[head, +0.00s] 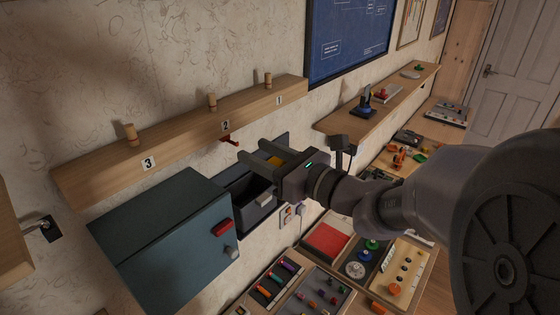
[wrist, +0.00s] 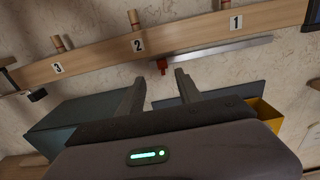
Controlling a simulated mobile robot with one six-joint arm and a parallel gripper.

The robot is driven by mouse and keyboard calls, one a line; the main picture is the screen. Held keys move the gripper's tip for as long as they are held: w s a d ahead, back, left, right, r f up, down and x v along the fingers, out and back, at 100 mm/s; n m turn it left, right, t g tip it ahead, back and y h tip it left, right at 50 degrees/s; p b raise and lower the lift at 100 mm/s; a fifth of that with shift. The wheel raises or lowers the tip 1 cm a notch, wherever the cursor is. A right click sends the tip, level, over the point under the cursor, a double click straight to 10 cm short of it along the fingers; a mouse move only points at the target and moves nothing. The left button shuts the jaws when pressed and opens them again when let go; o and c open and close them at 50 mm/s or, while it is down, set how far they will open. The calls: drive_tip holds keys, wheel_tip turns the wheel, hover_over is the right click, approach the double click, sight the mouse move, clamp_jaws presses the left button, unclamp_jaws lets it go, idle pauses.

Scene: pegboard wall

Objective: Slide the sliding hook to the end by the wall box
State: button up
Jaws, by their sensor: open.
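The sliding hook (head: 229,139) is small and red and hangs just under the wooden peg board, below label 2. In the wrist view the hook (wrist: 163,66) sits near the left end of a thin silver rail (wrist: 225,52). The wall box (head: 165,240) is a dark teal box on the wall, below and left of the hook; it also shows in the wrist view (wrist: 75,120). My gripper (head: 255,150) is open and empty, just right of the hook in the head view. In the wrist view the hook shows beyond the gap between my fingertips (wrist: 160,74); contact is not visible.
The peg board (head: 185,122) carries wooden pegs above the hook. An open dark bin (head: 254,200) is below my gripper, with a yellow part (wrist: 265,115) near it. A shelf (head: 340,118) is to the right. The bench below holds trays of small parts.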

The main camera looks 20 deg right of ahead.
drive_tip(key=v, duration=0.8)
drive_tip(key=shift+s+b, duration=0.3)
drive_tip(key=shift+d, duration=0.15)
drive_tip(key=s+a+f+n+g+b, duration=0.5)
drive_tip(key=s+a+f+n+b, duration=0.1)
drive_tip(key=f, duration=0.4)
drive_tip(key=s+a+f+n+g+b, duration=0.45)
drive_tip(key=a+f+n+b, duration=0.2)
drive_tip(key=f, duration=0.35)
drive_tip(key=s+d+f+n+h+b, duration=0.2)
drive_tip(key=d+f+n+h+b, duration=0.1)
drive_tip(key=f+n, duration=0.3)
drive_tip(key=s+d+f+n+h+b, duration=0.3)
drive_tip(key=f+n+h+b, duration=0.2)
drive_tip(key=f+n+b, duration=0.1)
drive_tip(key=shift+s+d+f, duration=0.15)
drive_tip(key=shift+d+f, duration=0.1)
